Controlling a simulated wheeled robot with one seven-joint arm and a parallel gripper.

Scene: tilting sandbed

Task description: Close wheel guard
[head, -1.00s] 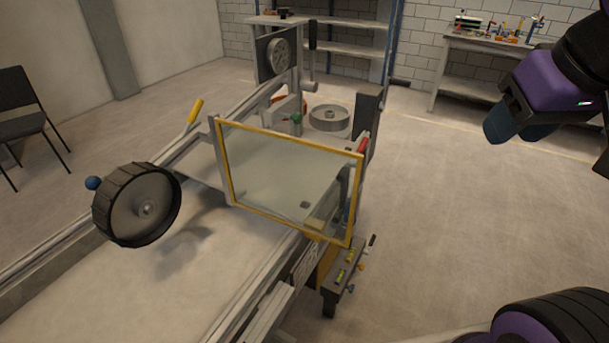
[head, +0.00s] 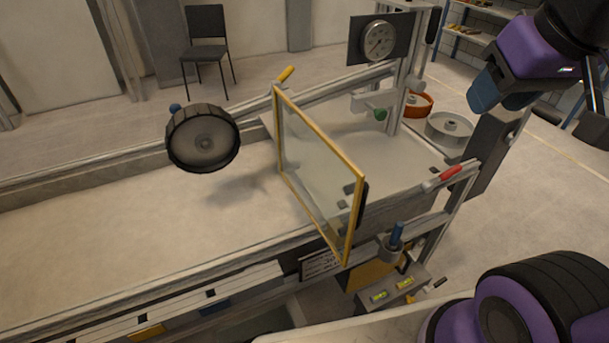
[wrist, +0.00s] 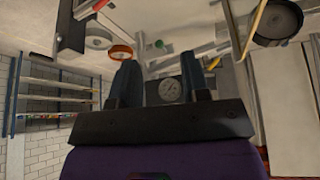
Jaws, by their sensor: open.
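The wheel guard (head: 312,165) is a clear panel in a yellow frame, standing upright across the sandbed (head: 120,215) to the right of the wheel. A dark handle-like piece shows at its right edge. The black wheel (head: 203,138) hangs above the sand, apart from the guard. My gripper (head: 498,92) is in the air at the upper right, well away from the guard, with blue fingers. In the wrist view, its two fingers (wrist: 158,80) are apart with nothing between them. The yellow guard edge shows at the top of the wrist view (wrist: 256,25).
A dial gauge (head: 378,40) stands behind the guard. A red handle (head: 447,174), a blue knob (head: 396,236) and a dark upright plate (head: 492,150) are at the bed's right end. Bubble levels (head: 392,289) sit below. Open floor lies to the right.

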